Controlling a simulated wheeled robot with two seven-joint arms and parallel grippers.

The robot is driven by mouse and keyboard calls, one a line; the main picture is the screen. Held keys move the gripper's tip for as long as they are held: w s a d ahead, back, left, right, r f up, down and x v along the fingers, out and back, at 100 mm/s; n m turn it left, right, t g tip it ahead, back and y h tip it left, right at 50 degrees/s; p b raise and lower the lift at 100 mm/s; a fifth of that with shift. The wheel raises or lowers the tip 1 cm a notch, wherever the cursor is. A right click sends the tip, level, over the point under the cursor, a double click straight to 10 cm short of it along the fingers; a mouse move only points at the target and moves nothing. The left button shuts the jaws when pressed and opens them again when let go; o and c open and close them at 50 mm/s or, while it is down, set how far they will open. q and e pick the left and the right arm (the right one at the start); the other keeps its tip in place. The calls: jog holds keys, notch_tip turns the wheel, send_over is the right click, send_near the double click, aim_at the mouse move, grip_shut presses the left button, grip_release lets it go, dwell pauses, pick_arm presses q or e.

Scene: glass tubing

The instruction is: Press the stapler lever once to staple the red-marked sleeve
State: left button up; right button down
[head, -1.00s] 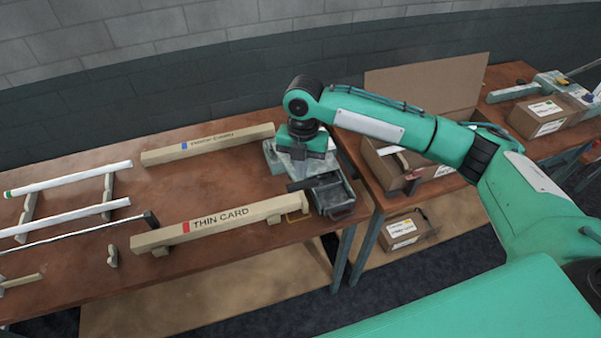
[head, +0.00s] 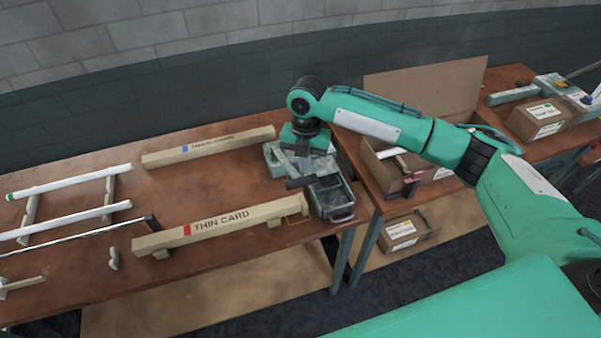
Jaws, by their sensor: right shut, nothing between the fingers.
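The red-marked sleeve (head: 240,217), a long tan box lettered THIN CARD with a red patch, lies on the wooden table. Its right end is close beside a grey-green device (head: 334,201) at the table's right edge, which looks like the stapler. A dark bar (head: 299,183) at the device's left side may be its lever; I cannot tell for sure. My right gripper (head: 303,168) points down above the back of the device, shut and empty, behind the dark bar. Whether its tips touch anything is unclear. My left gripper is not in view.
A blue-marked sleeve (head: 207,147) lies behind the red-marked one. White tubes (head: 75,180) rest on wooden supports at the left, with a thin dark-ended rod (head: 80,231) in front. A second table with cardboard boxes (head: 541,120) stands at the right. Bare tabletop lies between the sleeves.

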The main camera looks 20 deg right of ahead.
notch_tip(320, 180, up, 14)
jog(key=w+b, duration=0.1)
jog(key=b, duration=0.3)
jog(key=shift+d+f, duration=0.2)
jog(key=shift+d, duration=0.15)
jog(key=shift+f, duration=0.1)
dwell(0.5)
